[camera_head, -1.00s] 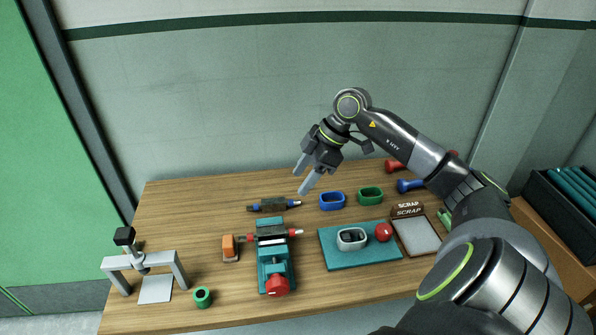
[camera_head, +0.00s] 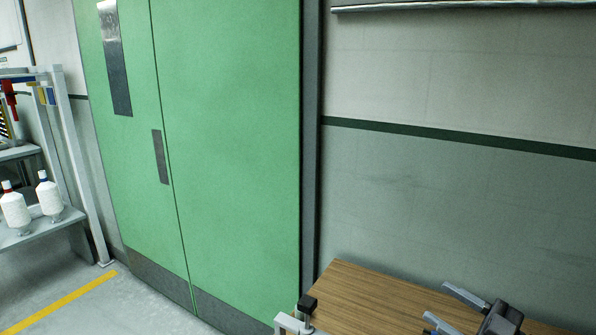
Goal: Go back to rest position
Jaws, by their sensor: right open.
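My right gripper (camera_head: 446,306) shows at the bottom right of the head view, over the wooden table (camera_head: 375,292). Its two grey fingers are spread apart with nothing between them. The rest of my right arm is cut off by the frame edge. My left gripper is not in view.
A grey stand with a black top (camera_head: 307,305) is partly visible at the table's near left corner. A green double door (camera_head: 225,130) stands behind. A yellow line (camera_head: 65,300) crosses the open floor.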

